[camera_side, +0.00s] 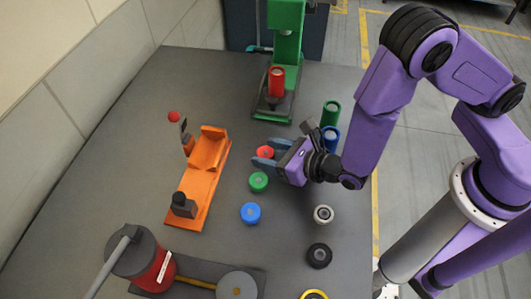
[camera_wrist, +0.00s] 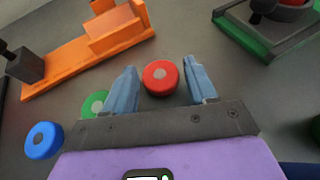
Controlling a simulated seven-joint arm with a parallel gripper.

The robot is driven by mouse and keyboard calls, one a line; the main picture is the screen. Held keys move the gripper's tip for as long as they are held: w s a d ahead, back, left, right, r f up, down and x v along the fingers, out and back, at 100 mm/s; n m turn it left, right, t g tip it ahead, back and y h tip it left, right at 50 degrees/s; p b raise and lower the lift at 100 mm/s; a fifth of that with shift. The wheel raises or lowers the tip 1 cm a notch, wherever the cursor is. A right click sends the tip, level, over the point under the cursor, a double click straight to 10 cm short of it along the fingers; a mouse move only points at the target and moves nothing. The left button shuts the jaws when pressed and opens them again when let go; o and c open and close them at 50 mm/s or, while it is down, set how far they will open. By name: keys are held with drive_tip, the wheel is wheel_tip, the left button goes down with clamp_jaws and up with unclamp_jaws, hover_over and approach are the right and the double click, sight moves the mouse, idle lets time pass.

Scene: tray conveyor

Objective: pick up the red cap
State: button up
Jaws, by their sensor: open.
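The red cap (camera_side: 265,153) is a small round disc lying on the dark table. In the wrist view the red cap (camera_wrist: 160,77) sits between the two blue fingers, a little toward their tips, with a gap on each side. My gripper (camera_side: 263,152) is open around the cap in the side view, its fingers pointing left. It also shows open in the wrist view (camera_wrist: 162,78). Whether the fingers are down at the cap's height is hard to tell. No contact is visible.
The green cap (camera_side: 258,182) and the blue cap (camera_side: 250,213) lie near the red one. An orange fixture (camera_side: 205,165) stands to the left, a green press (camera_side: 287,60) behind. Green (camera_side: 330,113) and blue (camera_side: 330,138) cylinders stand behind my gripper.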

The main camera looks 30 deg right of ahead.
sight(271, 154)
drive_tip(key=shift+c, duration=0.4)
drive_tip(key=c, duration=0.7)
drive_tip(key=shift+r, duration=0.1)
drive_tip(key=shift+c, duration=0.2)
drive_tip(key=shift+r, duration=4.65)
drive_tip(key=w+d+r+m+h, duration=0.3)
drive_tip(key=w+d, duration=0.3)
drive_tip(key=w, duration=0.1)
drive_tip(key=w+d+r+m+h, duration=0.2)
drive_tip(key=w+d+r+h, duration=0.1)
drive_tip(key=w+d, duration=0.3)
drive_tip(key=shift+w+r+m+t+h, duration=0.3)
drive_tip(key=shift+w+m+h, duration=0.1)
drive_tip(key=shift+w, duration=0.3)
drive_tip(key=shift+d, duration=0.1)
